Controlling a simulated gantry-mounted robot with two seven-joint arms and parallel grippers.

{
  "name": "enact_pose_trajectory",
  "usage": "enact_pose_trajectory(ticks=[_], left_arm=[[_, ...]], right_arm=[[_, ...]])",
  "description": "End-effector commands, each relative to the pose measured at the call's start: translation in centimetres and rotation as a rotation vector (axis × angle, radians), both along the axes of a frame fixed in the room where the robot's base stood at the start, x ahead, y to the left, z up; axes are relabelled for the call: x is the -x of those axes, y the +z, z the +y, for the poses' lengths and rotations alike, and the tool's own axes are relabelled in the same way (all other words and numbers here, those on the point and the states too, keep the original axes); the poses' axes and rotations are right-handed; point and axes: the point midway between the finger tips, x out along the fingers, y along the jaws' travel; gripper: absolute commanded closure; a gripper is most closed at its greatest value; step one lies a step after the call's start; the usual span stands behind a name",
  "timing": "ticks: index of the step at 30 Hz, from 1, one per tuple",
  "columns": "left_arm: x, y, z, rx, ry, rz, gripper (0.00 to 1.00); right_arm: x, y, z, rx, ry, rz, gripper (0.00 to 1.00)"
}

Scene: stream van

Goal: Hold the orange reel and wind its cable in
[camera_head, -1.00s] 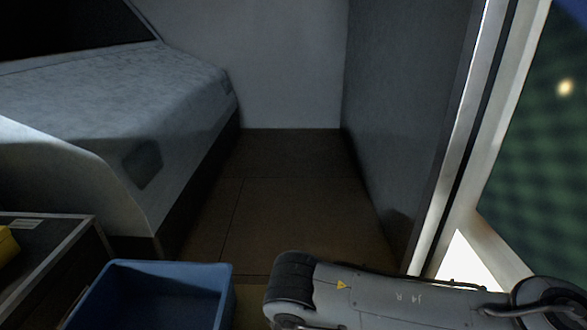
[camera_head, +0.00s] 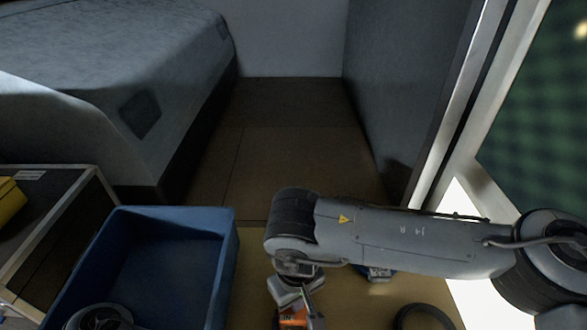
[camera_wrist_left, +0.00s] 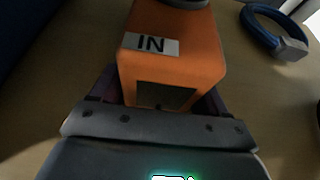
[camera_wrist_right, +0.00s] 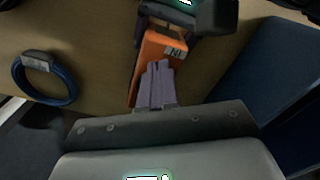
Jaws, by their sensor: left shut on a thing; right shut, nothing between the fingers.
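The orange reel (camera_wrist_left: 180,50), a boxy orange body with a white "IN" label, sits between the fingers of my left gripper (camera_wrist_left: 160,92), which is shut on it. In the right wrist view the orange reel (camera_wrist_right: 150,52) lies just beyond my right gripper (camera_wrist_right: 157,66). The right fingers are closed together and empty, overlapping the reel in the picture; I cannot tell whether they touch it. In the head view only a bit of orange (camera_head: 292,316) shows at the bottom edge, below my right wrist. No cable leaving the reel can be made out.
A blue cable coil with a grey clip (camera_wrist_right: 46,78) lies on the tan surface beside the reel. A blue bin (camera_head: 226,262) stands at left in the head view. A black ring (camera_head: 425,308) lies at bottom right. A bright window frame (camera_head: 455,190) is at the right.

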Motion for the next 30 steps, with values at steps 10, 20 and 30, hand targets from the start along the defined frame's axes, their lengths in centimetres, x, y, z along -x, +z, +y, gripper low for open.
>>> enact_pose_trajectory(ticks=[10,20,30], left_arm=[[-0.1,0.1,0.0,0.001,0.001,-0.002,0.62],[-0.1,0.1,0.0,0.001,0.001,-0.002,0.62],[-0.1,0.1,0.0,0.001,0.001,-0.002,0.62]], right_arm=[[0.0,3.8,0.0,0.001,0.000,-0.002,1.00],[0.0,4.4,0.0,0.000,0.000,0.001,1.00],[0.0,4.4,0.0,0.000,0.080,0.001,1.00]])
